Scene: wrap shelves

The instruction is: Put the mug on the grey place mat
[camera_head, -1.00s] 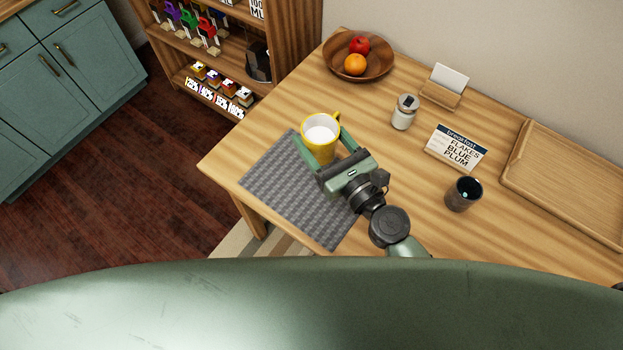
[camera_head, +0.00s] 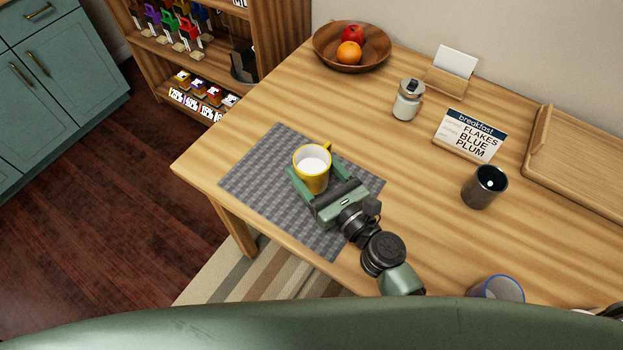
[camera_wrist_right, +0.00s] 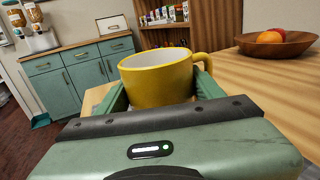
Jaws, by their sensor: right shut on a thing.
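The yellow mug (camera_head: 312,176) with a white inside is upright between the fingers of my right gripper (camera_head: 315,183). In the head view it appears over the grey place mat (camera_head: 265,180), near the mat's middle. I cannot tell whether its base touches the mat. In the right wrist view the mug (camera_wrist_right: 158,84) is between the two green fingers of the right gripper (camera_wrist_right: 160,92), its handle to the right. The gripper is shut on it. My left gripper is not in view.
A wooden fruit bowl (camera_head: 375,60), a lidded jar (camera_head: 406,102), a breakfast sign (camera_head: 468,136), a dark cup (camera_head: 482,190) and a wooden tray (camera_head: 580,175) stand on the table. A blue-rimmed cup (camera_head: 497,290) is at the front edge.

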